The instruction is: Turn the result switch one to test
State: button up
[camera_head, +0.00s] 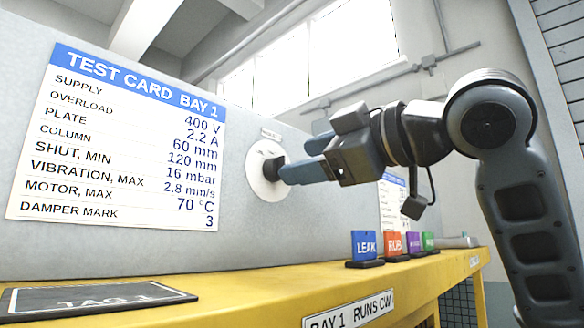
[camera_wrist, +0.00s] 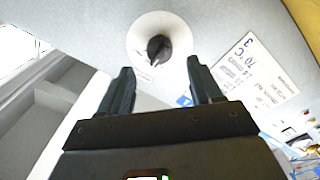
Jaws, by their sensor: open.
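The switch is a black knob (camera_head: 271,168) on a round white plate (camera_head: 262,184), set on the grey panel. A small label sits above the plate; its text is too small to read. My gripper (camera_head: 288,172) points at the knob from the right, with its fingertips close to it; I cannot tell from the head view whether they touch. In the wrist view the knob (camera_wrist: 158,48) lies beyond the two open fingers (camera_wrist: 158,80), roughly midway between them, and nothing is held. The knob's set position cannot be read.
A test card (camera_head: 120,140) for bay 1 is fixed to the panel at left. The panel between card and plate is clear.

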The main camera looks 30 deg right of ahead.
jog(key=shift+v, duration=1.55)
